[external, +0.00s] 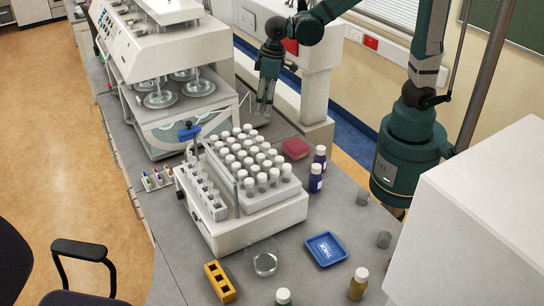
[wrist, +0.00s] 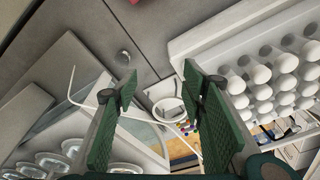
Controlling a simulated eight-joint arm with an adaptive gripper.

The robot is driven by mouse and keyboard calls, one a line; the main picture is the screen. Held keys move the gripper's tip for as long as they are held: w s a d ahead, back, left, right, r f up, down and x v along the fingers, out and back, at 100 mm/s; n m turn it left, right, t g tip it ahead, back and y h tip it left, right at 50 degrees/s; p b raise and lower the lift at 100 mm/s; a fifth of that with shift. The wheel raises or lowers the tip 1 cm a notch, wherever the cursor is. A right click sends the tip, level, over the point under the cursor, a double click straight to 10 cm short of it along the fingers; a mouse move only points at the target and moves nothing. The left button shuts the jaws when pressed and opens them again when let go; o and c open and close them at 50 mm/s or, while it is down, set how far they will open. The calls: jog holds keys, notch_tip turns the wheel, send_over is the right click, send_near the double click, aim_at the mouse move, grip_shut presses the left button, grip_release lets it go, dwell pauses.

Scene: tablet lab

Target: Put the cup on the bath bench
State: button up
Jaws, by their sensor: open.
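The bath (external: 176,134) is a clear water tank under the white tester at the upper left, on the grey bench top (external: 340,206). In the wrist view my gripper (wrist: 158,80) is open, with no object clearly held. A white ring-like shape (wrist: 168,110) shows beyond the fingers.
A vial rack (external: 254,212) stands mid-bench and also shows in the wrist view (wrist: 210,42). Bottles (external: 316,178), a blue tray (external: 326,249), a glass dish (external: 264,262) and a yellow block (external: 220,281) lie around it. A thin white tube (wrist: 110,113) crosses near the gripper.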

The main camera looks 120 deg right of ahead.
jog(key=s+a+r+n+t, duration=0.1)
jog(key=s+a, duration=0.3)
jog(key=a, duration=0.5)
jog(key=s+a+r+n+t, duration=0.2)
jog(key=s+a+r+n, duration=0.1)
jog(key=a, duration=0.6)
jog(key=s+a+r+n+t, duration=0.2)
jog(key=s+a+r, duration=0.1)
jog(key=s+a, duration=0.4)
jog(key=shift+s+a+r+y, duration=0.25)
jog(key=shift+a+r+y, duration=0.15)
jog(key=shift+a, duration=0.5)
